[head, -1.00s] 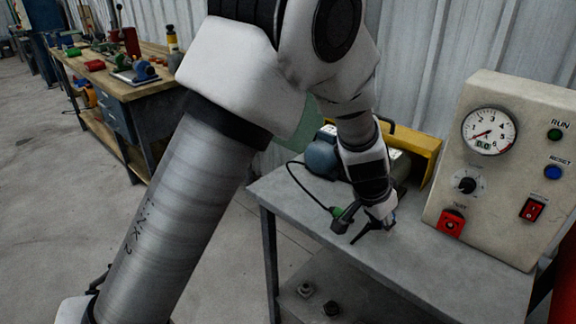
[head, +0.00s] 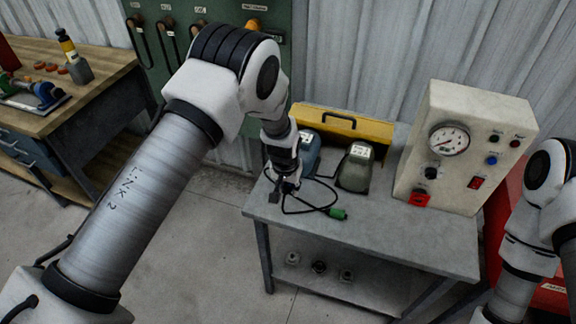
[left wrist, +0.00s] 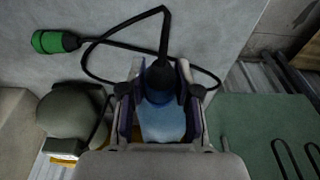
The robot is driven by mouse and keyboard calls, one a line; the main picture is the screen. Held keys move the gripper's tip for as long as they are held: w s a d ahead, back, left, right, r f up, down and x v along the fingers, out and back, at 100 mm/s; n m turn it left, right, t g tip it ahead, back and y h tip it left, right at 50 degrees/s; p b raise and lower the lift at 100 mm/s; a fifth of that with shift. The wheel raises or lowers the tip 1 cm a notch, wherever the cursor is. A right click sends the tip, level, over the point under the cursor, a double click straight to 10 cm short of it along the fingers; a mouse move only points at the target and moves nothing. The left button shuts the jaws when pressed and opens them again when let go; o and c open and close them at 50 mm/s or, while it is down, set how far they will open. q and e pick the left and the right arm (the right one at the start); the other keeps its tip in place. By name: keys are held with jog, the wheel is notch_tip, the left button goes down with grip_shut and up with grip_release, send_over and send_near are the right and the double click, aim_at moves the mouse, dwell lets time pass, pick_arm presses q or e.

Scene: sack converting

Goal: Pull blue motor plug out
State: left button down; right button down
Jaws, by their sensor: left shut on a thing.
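My left gripper (head: 277,191) is at the left end of the grey bench top, in front of the blue motor (head: 307,150). In the left wrist view its fingers (left wrist: 160,85) are shut on a dark blue plug (left wrist: 158,76) with a black cable leaving its end. A light blue surface shows behind the plug; I cannot tell whether plug and motor still touch. A green connector (head: 338,213) lies on the bench on the looped cable, apart from the gripper. It also shows in the left wrist view (left wrist: 50,42). My right gripper is out of view.
A grey-green motor (head: 356,166) stands right of the blue one, before a yellow case (head: 345,125). A control box (head: 455,150) with a gauge stands at the bench's right. The front of the bench top (head: 400,235) is clear. A wooden workbench (head: 75,95) is at left.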

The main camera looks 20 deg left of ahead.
aim_at(289, 205)
pick_arm(q)
jog(key=shift+a+f+b, duration=0.25)
jog(key=shift+f+b, duration=0.25)
jog(key=shift+f, duration=0.1)
jog(key=f+b, duration=0.3)
jog(key=shift+d+f, duration=0.25)
jog(key=shift+f, duration=0.15)
jog(key=shift+a+f+b, duration=0.15)
jog(key=shift+f+b, duration=0.25)
jog(key=shift+f, duration=0.3)
jog(key=c, duration=0.7)
grip_release()
jog(key=shift+c, duration=0.2)
jog(key=shift+r, duration=0.1)
